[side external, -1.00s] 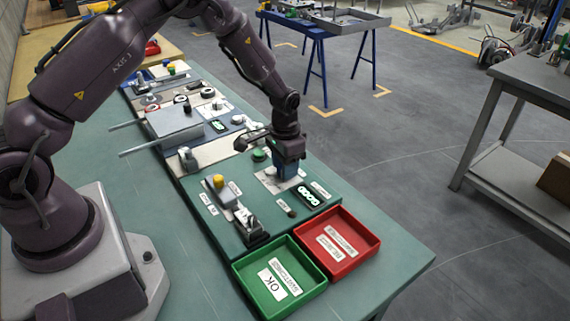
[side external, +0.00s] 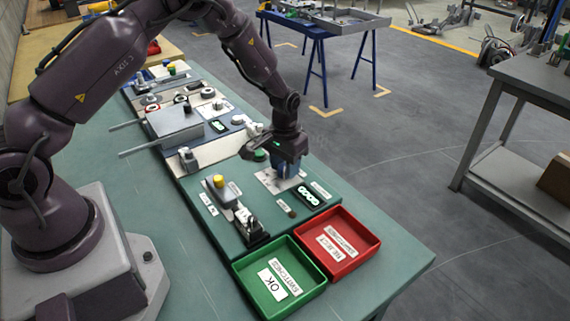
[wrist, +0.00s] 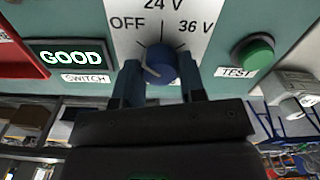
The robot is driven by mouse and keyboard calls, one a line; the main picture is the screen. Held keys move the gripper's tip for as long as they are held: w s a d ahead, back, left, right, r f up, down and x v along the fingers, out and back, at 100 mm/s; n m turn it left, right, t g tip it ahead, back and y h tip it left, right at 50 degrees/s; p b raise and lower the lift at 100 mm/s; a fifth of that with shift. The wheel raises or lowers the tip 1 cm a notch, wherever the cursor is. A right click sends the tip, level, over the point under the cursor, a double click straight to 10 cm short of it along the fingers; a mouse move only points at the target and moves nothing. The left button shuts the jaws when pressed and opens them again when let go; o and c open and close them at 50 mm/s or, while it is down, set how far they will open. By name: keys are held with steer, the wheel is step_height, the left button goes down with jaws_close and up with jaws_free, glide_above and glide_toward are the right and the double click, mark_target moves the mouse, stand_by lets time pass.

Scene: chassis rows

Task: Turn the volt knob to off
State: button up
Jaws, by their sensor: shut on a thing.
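The volt knob (wrist: 162,62) is a round blue knob with a pale mark on its face. It sits on a white plate (wrist: 122,42) printed OFF at left, 24 V in the middle and 36 V at right. The mark seems to lie toward the left side of the face; its exact setting is unclear. My gripper (wrist: 159,68) has one dark blue finger on each side of the knob and is shut on it. In the side view my gripper (side external: 286,171) points down over the white plate (side external: 268,181) and hides the knob.
A lit GOOD display (wrist: 72,57) labelled SWITCH is left of the knob in the wrist view; a green TEST button (wrist: 256,52) is right. In the side view, a green OK tray (side external: 262,298) and red reject tray (side external: 362,262) stand at the near end.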

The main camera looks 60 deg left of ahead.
mark_target(283, 167)
steer(key=shift+s, duration=0.1)
steer(key=o, duration=0.9)
step_height(283, 167, up, 13)
steer(key=s+d+r+m+t, duration=0.1)
steer(key=s+r+t, duration=0.1)
steer(key=s+r, duration=0.4)
steer(key=s+d+r+m+t, duration=0.1)
steer(key=s+d+r, duration=0.1)
steer(key=s+r, duration=0.4)
steer(key=s+d+r+t, duration=0.2)
steer(key=s+r, duration=0.4)
steer(key=s, duration=0.6)
steer(key=shift+s+d+m+t, duration=0.15)
steer(key=shift+s+m+t, duration=0.15)
steer(key=shift+s+m, duration=0.1)
